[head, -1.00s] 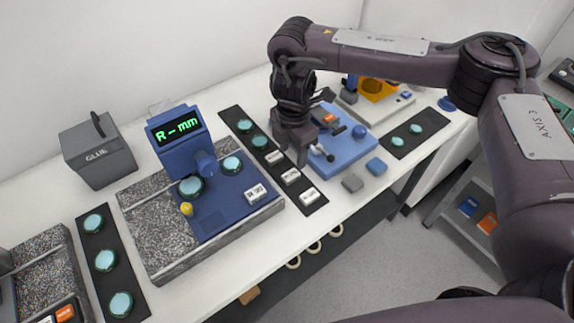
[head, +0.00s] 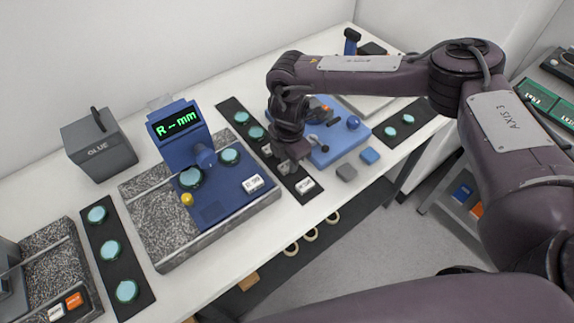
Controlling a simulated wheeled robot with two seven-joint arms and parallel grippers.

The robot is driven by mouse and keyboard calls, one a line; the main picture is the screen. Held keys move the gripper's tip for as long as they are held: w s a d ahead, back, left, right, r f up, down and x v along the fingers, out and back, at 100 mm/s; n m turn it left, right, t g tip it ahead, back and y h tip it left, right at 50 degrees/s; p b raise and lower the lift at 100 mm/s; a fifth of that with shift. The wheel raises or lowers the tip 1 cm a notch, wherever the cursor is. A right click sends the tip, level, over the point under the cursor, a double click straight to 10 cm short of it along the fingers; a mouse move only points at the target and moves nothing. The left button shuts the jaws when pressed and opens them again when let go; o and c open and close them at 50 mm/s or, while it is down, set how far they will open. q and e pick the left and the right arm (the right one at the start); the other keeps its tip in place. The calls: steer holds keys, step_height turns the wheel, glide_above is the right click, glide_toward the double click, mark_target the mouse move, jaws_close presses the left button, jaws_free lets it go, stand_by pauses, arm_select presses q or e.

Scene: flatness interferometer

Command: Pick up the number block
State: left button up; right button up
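Several small white number blocks lie on a dark strip beside the blue instrument. The near block (head: 304,186) is in clear view, and the far block (head: 266,150) is partly covered. The middle block (head: 287,168) is mostly hidden by my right gripper (head: 286,161), which points down over it with its fingertips close around it. I cannot tell whether the fingers press on it. Another white block marked with characters (head: 253,184) sits on the blue instrument (head: 215,200), whose display (head: 176,123) reads "R-mm" in green. My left gripper is not in view.
Dark strips with green discs (head: 110,251) lie left and right. Behind my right gripper is a blue fixture (head: 340,146) with a grey block (head: 346,172) and a blue block (head: 370,155) in front. The table's front edge is close.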

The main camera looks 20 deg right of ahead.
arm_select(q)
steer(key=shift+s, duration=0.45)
arm_select(e)
steer(key=c, duration=0.4)
step_height(320, 180, up, 8)
steer(key=shift+r+b, duration=0.15)
steer(key=shift+b, duration=0.9)
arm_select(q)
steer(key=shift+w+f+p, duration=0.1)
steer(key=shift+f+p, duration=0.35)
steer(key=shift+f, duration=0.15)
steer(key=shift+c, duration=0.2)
arm_select(e)
steer(key=d+r+m, duration=0.1)
steer(key=r+m, duration=0.5)
steer(key=m, duration=0.1)
steer(key=d+r+m, duration=0.1)
steer(key=r+m, duration=0.6)
steer(key=d+r+m, duration=0.1)
steer(key=r+m, duration=0.5)
steer(key=m, duration=0.2)
steer(key=shift+w+d+r, duration=0.15)
steer(key=shift+w+d, duration=0.05)
